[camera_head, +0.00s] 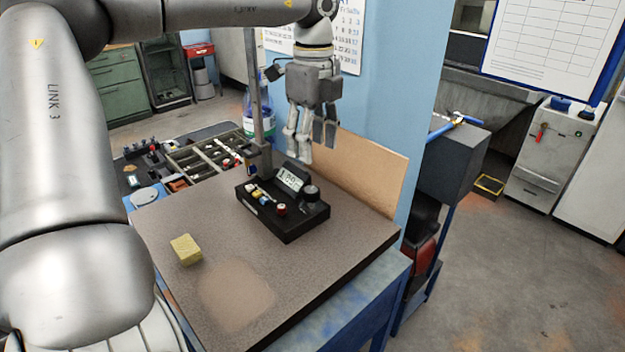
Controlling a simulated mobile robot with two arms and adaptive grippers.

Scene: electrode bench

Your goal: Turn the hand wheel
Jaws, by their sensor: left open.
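A black box-shaped meter (285,222) with a small tilted display (290,178) stands on the brown bench top. A round black knob (311,194) sits at its right end; it is the most wheel-like part that I see, but I cannot tell for sure that it is the hand wheel. A grey upright post (258,110) rises behind the meter. My left gripper (315,150) hangs fingers down above the meter's back right part, open and empty, apart from the knob. My right gripper is not in view.
A yellow sponge-like block (186,250) lies on the left of the bench top (330,240). A tan board (365,175) and a blue wall (390,100) stand behind. A sectioned tray (205,155) holds small parts at back left. The front of the bench top is clear.

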